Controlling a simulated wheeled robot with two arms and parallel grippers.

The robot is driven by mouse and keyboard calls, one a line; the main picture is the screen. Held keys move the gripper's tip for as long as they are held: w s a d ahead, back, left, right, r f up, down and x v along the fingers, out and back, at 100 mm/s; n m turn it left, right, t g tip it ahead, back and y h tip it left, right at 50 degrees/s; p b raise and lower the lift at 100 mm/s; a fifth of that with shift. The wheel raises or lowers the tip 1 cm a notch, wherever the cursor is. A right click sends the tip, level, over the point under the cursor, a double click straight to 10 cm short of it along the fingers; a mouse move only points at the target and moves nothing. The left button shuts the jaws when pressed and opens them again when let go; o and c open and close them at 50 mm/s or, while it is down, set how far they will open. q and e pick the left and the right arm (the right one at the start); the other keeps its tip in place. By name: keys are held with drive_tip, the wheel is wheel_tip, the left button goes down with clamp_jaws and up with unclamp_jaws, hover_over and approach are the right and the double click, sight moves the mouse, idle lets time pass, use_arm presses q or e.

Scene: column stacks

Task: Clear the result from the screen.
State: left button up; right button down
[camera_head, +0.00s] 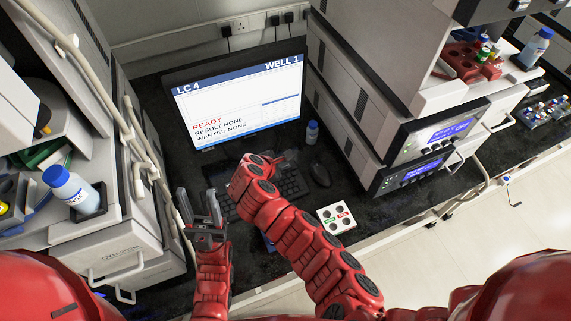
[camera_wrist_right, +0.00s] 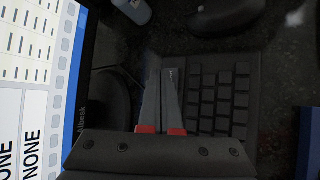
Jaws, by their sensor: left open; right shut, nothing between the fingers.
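The screen (camera_head: 240,95) stands on the dark bench and reads "LC 4", "WELL 1", "READY", "RESULT NONE", "WANTED NONE". Its edge also shows in the right wrist view (camera_wrist_right: 40,80). A black keyboard (camera_head: 290,186) lies in front of it, partly hidden by my right arm. A white button box (camera_head: 336,217) with a green and a red button lies to the right. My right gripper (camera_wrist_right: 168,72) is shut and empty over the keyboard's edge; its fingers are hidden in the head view. My left gripper (camera_head: 200,200) is open and empty, left of the keyboard.
A black mouse (camera_head: 320,174) and a small blue-capped bottle (camera_head: 312,132) are right of the keyboard. Stacked instruments (camera_head: 385,100) stand on the right. A blue-capped bottle (camera_head: 72,187) stands on the left stack. Some bare bench lies around the button box.

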sight(283, 168)
drive_tip(key=shift+r, duration=0.25)
drive_tip(key=shift+r+p, duration=1.65)
drive_tip(key=shift+r, duration=0.85)
